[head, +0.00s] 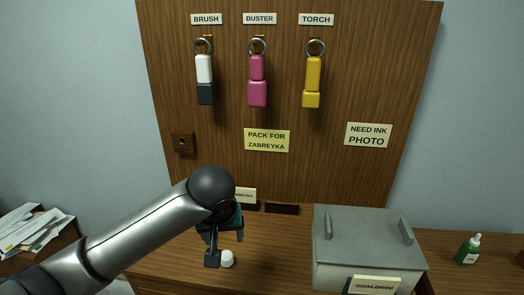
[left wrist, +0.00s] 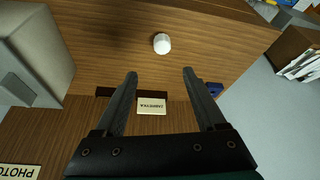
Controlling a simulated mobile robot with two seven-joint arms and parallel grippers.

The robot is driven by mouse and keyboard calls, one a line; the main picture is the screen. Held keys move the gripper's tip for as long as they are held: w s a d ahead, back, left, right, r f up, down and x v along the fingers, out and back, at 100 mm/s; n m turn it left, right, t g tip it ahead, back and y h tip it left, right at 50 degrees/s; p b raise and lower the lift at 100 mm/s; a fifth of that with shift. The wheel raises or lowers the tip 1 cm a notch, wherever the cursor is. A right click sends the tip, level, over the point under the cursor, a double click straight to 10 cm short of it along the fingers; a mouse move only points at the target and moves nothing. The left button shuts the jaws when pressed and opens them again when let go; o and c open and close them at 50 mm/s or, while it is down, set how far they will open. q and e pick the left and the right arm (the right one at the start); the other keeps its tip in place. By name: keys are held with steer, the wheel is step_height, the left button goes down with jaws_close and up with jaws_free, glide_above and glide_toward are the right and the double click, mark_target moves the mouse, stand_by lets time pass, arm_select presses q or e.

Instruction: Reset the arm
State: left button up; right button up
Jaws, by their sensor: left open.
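My left arm comes in from the left in the head view and bends down over the desk. My left gripper (head: 213,252) is in front of the wooden board, partly hidden by my own wrist. In the left wrist view its two dark fingers (left wrist: 160,73) are spread apart with nothing between them. A small white round-topped object (head: 227,259) stands on the desk close beside the gripper; it also shows beyond the fingertips in the left wrist view (left wrist: 162,43). My right gripper is not in view.
A grey lidded box (head: 365,243) stands on the desk to the right. A green bottle (head: 468,249) is farther right. Brush (head: 205,80), duster (head: 257,80) and torch (head: 312,80) tags hang on the board (head: 365,60). Papers (head: 30,230) lie far left.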

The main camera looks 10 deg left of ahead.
arm_select(q)
steer(key=s+d+f+m+h, duration=0.35)
steer(key=s+d+f, duration=0.3)
steer(key=s, duration=0.35)
steer(key=s+a+f+m+y, duration=0.1)
steer(key=s+a+f, duration=0.1)
steer(key=s+a, duration=0.4)
steer(key=s+a+f+y, duration=0.1)
steer(key=s+a+f, duration=0.25)
steer(key=s, duration=0.55)
step_height(320, 180, down, 21)
steer(key=s+g, duration=0.1)
steer(key=g, duration=0.1)
steer(key=s+a+f+g, duration=0.1)
steer(key=s+a+f, duration=0.2)
steer(key=s+f, duration=1.1)
steer(key=shift+s, duration=0.95)
